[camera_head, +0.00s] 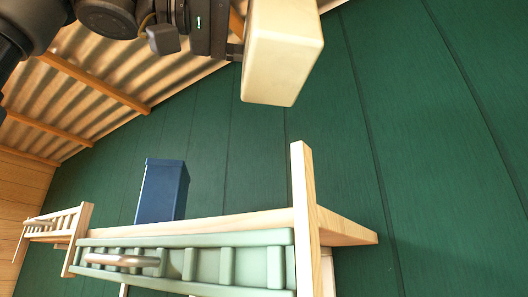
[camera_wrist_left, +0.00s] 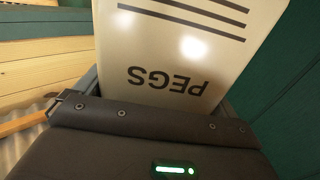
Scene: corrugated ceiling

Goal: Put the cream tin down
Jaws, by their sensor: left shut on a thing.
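The cream tin (camera_head: 282,55) is a pale box at the top of the head view, slightly tilted in the picture. My left gripper (camera_head: 240,48) comes in from the upper left and is shut on it. The tin hangs in the air, clear of the wooden shelf (camera_head: 345,228). In the left wrist view the cream tin (camera_wrist_left: 180,45) fills the space beyond the gripper body, with upside-down lettering "PEGS" and dark stripes. The gripper's fingers are mostly hidden. My right gripper is not in view.
A dark blue tin (camera_head: 163,192) stands upright on the shelf, left of the wooden post (camera_head: 304,215). Shelf top between blue tin and post looks bare. A green wall (camera_head: 430,150) stands behind.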

